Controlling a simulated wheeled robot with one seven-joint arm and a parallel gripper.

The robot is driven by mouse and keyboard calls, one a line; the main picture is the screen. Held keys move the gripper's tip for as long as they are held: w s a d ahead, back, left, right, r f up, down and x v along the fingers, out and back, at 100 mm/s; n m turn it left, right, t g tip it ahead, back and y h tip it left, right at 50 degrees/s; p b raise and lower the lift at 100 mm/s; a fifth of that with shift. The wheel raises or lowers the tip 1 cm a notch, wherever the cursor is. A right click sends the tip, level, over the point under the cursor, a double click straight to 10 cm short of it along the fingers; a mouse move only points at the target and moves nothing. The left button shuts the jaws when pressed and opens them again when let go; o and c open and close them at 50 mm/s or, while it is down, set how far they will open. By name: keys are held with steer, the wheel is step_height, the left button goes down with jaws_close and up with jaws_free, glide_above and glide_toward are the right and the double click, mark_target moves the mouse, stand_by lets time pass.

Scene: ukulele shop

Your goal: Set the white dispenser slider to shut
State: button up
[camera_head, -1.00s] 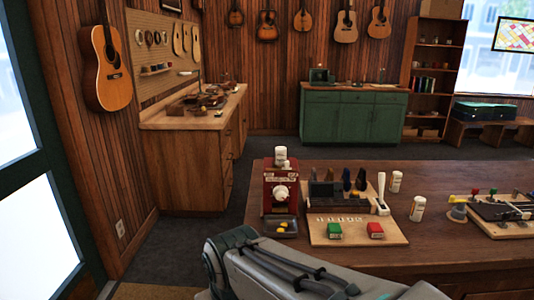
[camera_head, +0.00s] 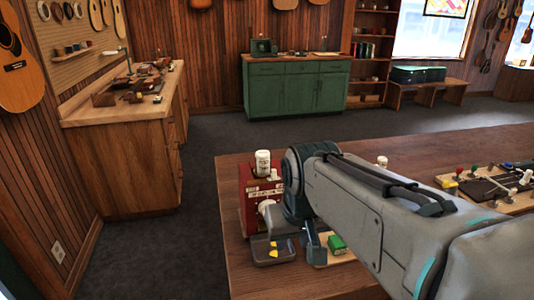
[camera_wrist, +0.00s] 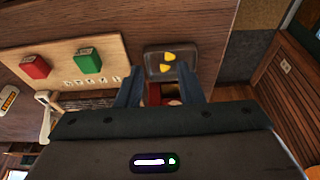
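My gripper (camera_head: 315,245) is at the dispenser's right front, mostly hidden by my arm. In the wrist view my gripper (camera_wrist: 158,84) has its fingers apart, with part of the red dispenser (camera_wrist: 153,94) showing between them. I cannot make out the slider or its position, nor any contact.
Another board with tools (camera_head: 490,188) lies at right. Floor is clear left of the counter.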

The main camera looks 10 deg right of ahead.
steer(key=t+p, duration=0.1)
steer(key=p, duration=0.2)
glide_toward(274, 171)
steer(key=x, duration=0.8)
steer(key=shift+f+p, duration=0.3)
steer(key=shift+p, duration=0.05)
jaws_close()
